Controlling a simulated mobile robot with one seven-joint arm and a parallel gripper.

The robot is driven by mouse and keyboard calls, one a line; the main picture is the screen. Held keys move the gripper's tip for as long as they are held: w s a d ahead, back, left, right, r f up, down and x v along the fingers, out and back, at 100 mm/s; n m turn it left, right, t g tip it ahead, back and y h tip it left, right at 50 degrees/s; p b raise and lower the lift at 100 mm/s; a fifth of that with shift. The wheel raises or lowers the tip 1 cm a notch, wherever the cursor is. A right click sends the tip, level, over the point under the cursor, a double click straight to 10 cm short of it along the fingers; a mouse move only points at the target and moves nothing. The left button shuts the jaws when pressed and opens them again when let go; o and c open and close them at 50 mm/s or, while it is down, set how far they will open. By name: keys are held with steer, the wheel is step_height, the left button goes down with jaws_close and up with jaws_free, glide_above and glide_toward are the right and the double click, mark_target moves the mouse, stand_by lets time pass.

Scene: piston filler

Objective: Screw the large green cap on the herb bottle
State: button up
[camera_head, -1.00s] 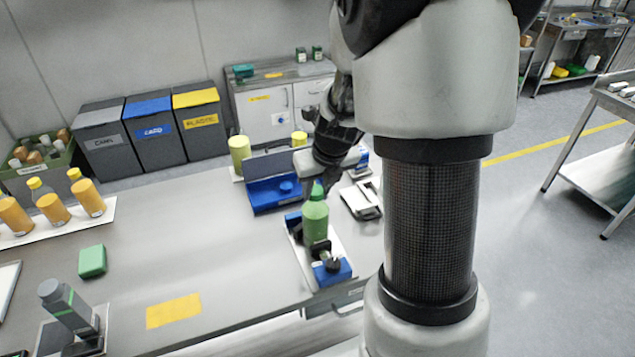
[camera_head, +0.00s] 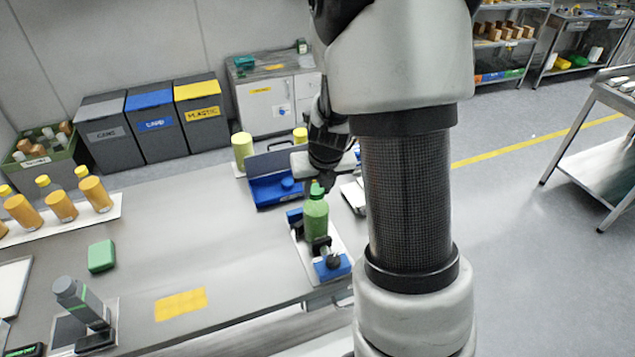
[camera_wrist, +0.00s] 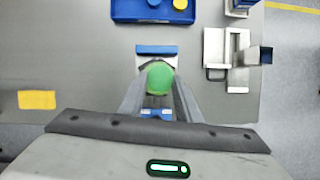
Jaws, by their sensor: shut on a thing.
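The green herb bottle (camera_head: 315,222) stands upright in a blue clamp fixture (camera_head: 333,268) near the table's right front edge. The large green cap (camera_head: 317,189) is at the top of the bottle. In the wrist view the cap (camera_wrist: 160,77) sits between the two fingers. My gripper (camera_wrist: 160,92) is shut on the cap, directly above the bottle. In the head view my gripper (camera_head: 322,178) points down at the bottle top. The cap hides the bottle neck from above, so I cannot tell how far the thread is engaged.
A blue tray (camera_head: 268,193) with a blue cap lies behind the bottle. A metal stand (camera_wrist: 228,62) is to its right. A yellow mat (camera_head: 181,304), green box (camera_head: 102,256) and orange bottles (camera_head: 61,206) are to the left. The table's middle is clear.

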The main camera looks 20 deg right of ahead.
steer(key=shift+r+m+p, duration=0.15)
steer(key=shift+m+p, duration=0.45)
steer(key=shift+p, duration=0.2)
steer(key=shift+a+f+h, duration=0.15)
steer(key=shift+f+h, duration=0.05)
steer(key=shift+h, duration=0.1)
steer(key=shift+w+a+m+g+h, duration=0.15)
steer(key=shift+m+h, duration=0.15)
steer(key=shift+m, duration=0.6)
steer(key=shift+s+a+m+g+h, duration=0.15)
steer(key=shift+m+h, duration=0.15)
steer(key=shift+m, duration=0.6)
steer(key=shift+d+f+m, duration=0.1)
steer(key=shift+d+m, duration=0.1)
steer(key=shift+m, duration=0.1)
steer(key=shift+w+m, duration=0.1)
steer(key=shift+m, duration=0.3)
steer(key=shift+g, duration=0.3)
steer(key=o, duration=1.1)
steer(key=shift+b, duration=0.35)
